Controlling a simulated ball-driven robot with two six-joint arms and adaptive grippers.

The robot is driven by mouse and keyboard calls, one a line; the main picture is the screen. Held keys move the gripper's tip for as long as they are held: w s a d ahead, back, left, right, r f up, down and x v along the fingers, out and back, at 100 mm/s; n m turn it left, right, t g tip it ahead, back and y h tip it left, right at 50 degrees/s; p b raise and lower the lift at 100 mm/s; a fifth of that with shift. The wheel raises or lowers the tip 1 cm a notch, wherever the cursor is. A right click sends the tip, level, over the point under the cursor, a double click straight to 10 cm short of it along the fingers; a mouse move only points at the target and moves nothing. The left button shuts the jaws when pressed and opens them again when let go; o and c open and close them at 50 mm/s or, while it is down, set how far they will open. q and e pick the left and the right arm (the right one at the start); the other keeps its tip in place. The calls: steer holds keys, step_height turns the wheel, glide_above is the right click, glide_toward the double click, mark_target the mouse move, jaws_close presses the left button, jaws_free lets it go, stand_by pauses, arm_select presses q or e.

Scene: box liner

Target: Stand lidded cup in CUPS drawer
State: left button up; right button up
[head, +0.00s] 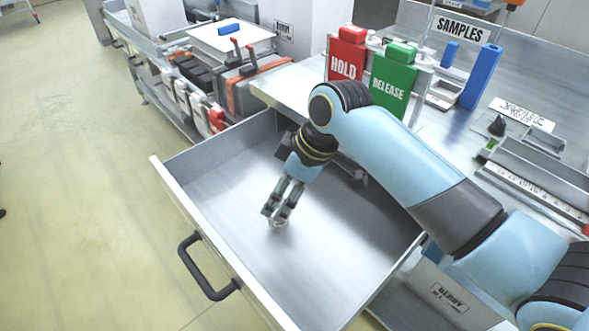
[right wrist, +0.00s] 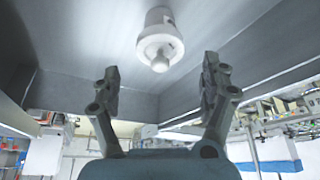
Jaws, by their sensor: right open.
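The drawer (head: 330,265) is pulled out, with grey metal walls and a black handle on its front; its label is not readable here. My right gripper (head: 275,214) points down into the drawer and is open. The white lidded cup (right wrist: 155,22) shows in the right wrist view, its round knob facing the camera. It appears to stand on the drawer floor, just beyond and between the open fingers (right wrist: 160,78), touching neither. My left gripper is out of view.
A red HOLD block (head: 346,58) and a green RELEASE block (head: 394,82) stand on the bench behind my right arm. A SAMPLES sign (head: 461,28) and blue post (head: 482,76) are farther right. The rest of the drawer floor looks clear.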

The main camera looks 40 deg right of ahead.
steer(key=v, duration=0.7)
steer(key=shift+r+p, duration=0.3)
steer(key=shift+s, duration=0.15)
